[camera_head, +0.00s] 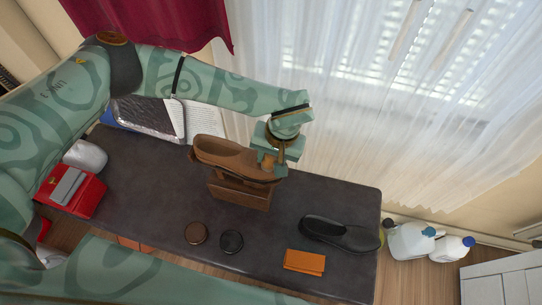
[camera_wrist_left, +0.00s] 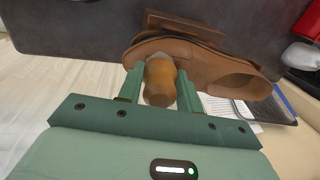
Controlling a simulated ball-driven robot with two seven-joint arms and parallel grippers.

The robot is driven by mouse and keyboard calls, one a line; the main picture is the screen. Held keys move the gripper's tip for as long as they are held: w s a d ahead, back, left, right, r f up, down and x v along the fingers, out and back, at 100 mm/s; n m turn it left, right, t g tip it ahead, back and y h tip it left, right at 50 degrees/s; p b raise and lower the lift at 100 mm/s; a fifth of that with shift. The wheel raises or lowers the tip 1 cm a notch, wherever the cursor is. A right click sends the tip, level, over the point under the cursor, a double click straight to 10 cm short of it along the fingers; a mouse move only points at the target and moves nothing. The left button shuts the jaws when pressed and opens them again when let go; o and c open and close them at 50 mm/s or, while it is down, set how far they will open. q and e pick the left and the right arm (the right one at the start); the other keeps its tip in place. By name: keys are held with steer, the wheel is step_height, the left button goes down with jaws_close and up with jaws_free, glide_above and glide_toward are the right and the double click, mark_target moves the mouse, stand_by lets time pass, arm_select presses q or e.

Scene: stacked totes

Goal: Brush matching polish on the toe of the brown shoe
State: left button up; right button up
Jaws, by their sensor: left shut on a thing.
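The brown shoe (camera_head: 228,154) rests on a wooden stand (camera_head: 238,191) on the dark table, its toe to the right. My left gripper (camera_head: 270,166) is at the toe, shut on a brush with a wooden handle (camera_wrist_left: 159,77). In the left wrist view the brush stands between the fingers, over the side of the brown shoe (camera_wrist_left: 215,68) near its toe. A brown polish tin (camera_head: 196,233) and a black polish tin (camera_head: 231,242) lie at the table's front. My right gripper is not in view.
A black shoe (camera_head: 340,235) and an orange cloth (camera_head: 304,262) lie at the front right. White jugs (camera_head: 409,243) stand beyond the right edge.

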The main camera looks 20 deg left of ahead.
arm_select(q)
steer(key=shift+w, duration=0.6)
steer(key=shift+w+b, duration=0.5)
steer(key=shift+w, duration=0.2)
steer(key=shift+s+r+p, duration=0.1)
steer(key=shift+s+p, duration=0.3)
steer(key=shift+p, duration=0.05)
steer(key=shift+s, duration=0.25)
steer(key=shift+s+f, duration=0.1)
steer(key=shift+f, duration=0.1)
